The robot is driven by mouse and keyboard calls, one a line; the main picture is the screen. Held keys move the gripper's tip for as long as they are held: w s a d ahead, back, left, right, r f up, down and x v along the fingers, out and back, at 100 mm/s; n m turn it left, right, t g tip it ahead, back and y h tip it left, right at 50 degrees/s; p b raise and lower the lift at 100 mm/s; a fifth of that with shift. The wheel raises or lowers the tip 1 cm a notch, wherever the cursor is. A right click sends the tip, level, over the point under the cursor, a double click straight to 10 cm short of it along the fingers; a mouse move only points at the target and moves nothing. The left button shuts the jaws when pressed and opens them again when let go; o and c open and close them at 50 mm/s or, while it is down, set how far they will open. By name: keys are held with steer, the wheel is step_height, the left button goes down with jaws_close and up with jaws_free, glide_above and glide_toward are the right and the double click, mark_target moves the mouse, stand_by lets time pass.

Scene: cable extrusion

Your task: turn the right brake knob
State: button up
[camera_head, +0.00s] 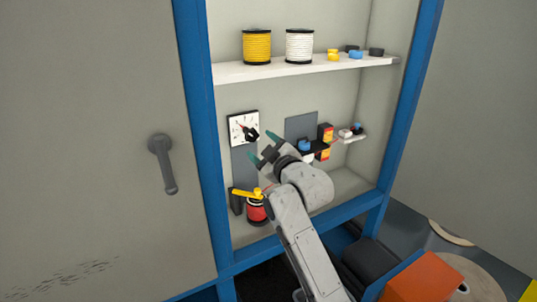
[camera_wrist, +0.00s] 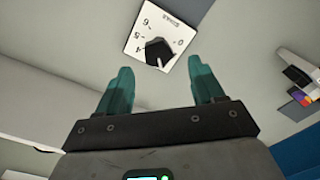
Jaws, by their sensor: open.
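A black knob (camera_head: 251,134) sits on a white square dial plate (camera_head: 237,121) with scale marks, on the back wall of the blue-framed cabinet. It is the only dial I see, so I cannot tell whether it is the right brake knob. My gripper (camera_head: 262,148) is open and empty, just right of and below the dial. In the wrist view the knob (camera_wrist: 157,49) and plate (camera_wrist: 137,46) are ahead of the two green fingertips (camera_wrist: 160,66), between them sideways. The fingers appear apart from the knob.
Yellow (camera_head: 256,46) and white (camera_head: 299,45) spools stand on the upper shelf (camera_head: 240,72) with several small caps. A red spool (camera_head: 256,212) with a yellow lever (camera_head: 246,193) is below the dial. Small red-and-black parts (camera_head: 325,133) are right of the gripper. The blue cabinet post (camera_head: 197,110) is left.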

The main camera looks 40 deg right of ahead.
steer(key=shift+v, duration=1.65)
steer(key=s+a+f+m+g+y, duration=0.2)
steer(key=s+a+f+g, duration=0.2)
steer(key=s+a+f, duration=0.55)
steer(key=s+a+f+m+g+y, duration=0.15)
steer(key=s+a+f+g, duration=0.3)
steer(key=f, duration=0.95)
steer(key=s+a+f+m+g, duration=0.1)
steer(key=s+f+g, duration=0.3)
steer(key=s, duration=0.7)
steer(key=s+a+f+g+y, duration=0.1)
steer(key=s+f+g, duration=0.3)
steer(key=s, duration=0.6)
steer(key=shift+s+a+f+m, duration=0.2)
steer(key=shift+s+a+m, duration=0.15)
steer(key=shift+a, duration=0.35)
